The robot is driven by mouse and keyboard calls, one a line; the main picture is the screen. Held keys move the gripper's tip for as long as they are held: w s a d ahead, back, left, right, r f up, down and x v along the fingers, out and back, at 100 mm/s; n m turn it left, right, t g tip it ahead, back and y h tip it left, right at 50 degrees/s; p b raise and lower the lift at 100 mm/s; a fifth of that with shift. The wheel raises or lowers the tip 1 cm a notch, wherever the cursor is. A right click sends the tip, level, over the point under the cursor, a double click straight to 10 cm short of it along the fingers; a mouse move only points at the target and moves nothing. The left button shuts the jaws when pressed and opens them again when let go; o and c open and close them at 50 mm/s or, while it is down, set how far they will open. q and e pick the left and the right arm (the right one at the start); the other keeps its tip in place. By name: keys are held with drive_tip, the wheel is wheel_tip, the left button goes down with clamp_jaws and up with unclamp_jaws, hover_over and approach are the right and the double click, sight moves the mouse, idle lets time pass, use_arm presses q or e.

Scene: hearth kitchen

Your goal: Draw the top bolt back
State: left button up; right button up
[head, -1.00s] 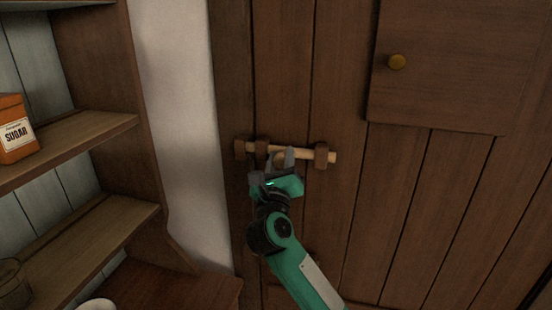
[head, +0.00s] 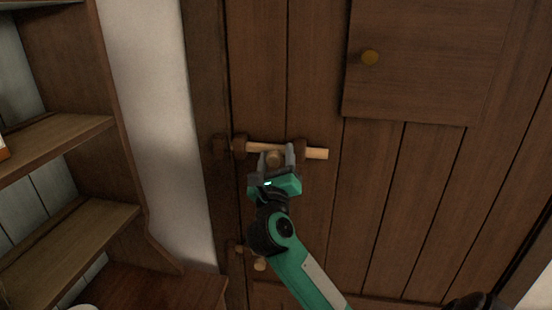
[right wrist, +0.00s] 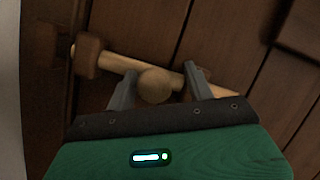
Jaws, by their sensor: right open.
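The top bolt (head: 315,153) is a pale wooden bar lying across the dark plank door, with a round knob (head: 273,158) on it. It runs through two brown brackets, and its right end sticks out well past the right bracket (head: 300,150). In the right wrist view its left tip shows just beyond the left bracket (right wrist: 88,55). The keeper (head: 221,146) on the door frame appears clear of the bar. My right gripper (head: 275,157) is open, its fingers on either side of the knob (right wrist: 155,85); contact is hard to tell. My left gripper is out of view.
A lower bolt (head: 259,264) is partly hidden behind my right arm. Wooden shelves (head: 60,140) and a white wall strip (head: 150,120) stand to the left.

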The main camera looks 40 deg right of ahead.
drive_tip(key=shift+s+a+f, duration=0.1)
drive_tip(key=shift+a, duration=0.1)
drive_tip(key=b+v, duration=0.5)
drive_tip(key=v, duration=0.8)
drive_tip(key=shift+s+b, duration=0.3)
drive_tip(key=shift+b, duration=0.05)
